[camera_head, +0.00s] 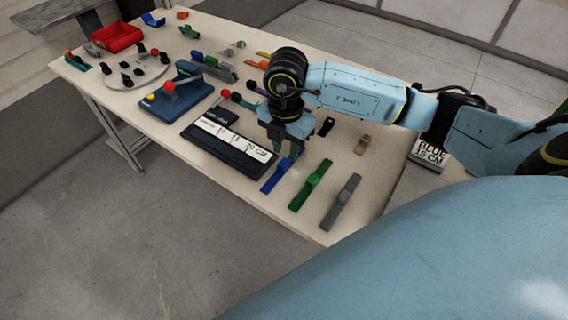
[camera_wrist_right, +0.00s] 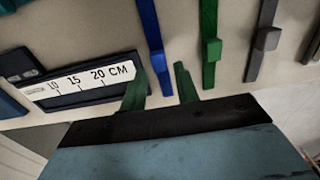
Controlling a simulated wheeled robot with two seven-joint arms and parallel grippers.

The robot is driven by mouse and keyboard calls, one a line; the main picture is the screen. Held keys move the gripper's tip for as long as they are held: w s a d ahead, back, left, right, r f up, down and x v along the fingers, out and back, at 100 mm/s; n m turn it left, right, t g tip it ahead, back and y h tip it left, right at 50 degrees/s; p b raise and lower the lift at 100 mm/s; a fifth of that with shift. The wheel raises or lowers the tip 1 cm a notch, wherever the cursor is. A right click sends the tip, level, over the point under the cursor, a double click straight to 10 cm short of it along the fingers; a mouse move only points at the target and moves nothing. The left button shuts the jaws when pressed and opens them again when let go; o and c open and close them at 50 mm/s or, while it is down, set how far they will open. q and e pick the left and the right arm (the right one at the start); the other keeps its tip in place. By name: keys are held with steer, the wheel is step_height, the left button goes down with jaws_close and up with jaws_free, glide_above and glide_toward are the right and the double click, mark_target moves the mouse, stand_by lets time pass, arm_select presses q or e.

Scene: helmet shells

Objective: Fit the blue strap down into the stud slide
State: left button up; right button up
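The blue strap (camera_head: 275,178) lies on the table near its front edge, right of the dark board with a cm scale (camera_head: 263,166). In the wrist view, the strap (camera_wrist_right: 150,35) runs from the top edge down between my right gripper's green fingers. My right gripper (camera_head: 285,150) is at the strap's far part in the head view. Its fingers (camera_wrist_right: 160,75) are apart, one on each side of the strap, without visible contact. A dark block (camera_wrist_right: 19,64) sits at the scale's low end; I cannot tell whether it is the stud slide. My left gripper is out of view.
A green strap (camera_head: 311,185) and a grey strap (camera_head: 342,203) lie to the right. A sign (camera_head: 430,153) reads BLUE 15 CM. A blue base with a red knob (camera_head: 170,86), a round tray (camera_head: 160,73) and a red bin (camera_head: 117,37) stand farther left.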

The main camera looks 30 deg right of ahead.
mark_target(284, 162)
steer(key=f, duration=0.4)
steer(key=shift+a+f+b, duration=0.1)
steer(key=shift+a+b, duration=0.15)
steer(key=shift+b, duration=0.05)
jaws_close()
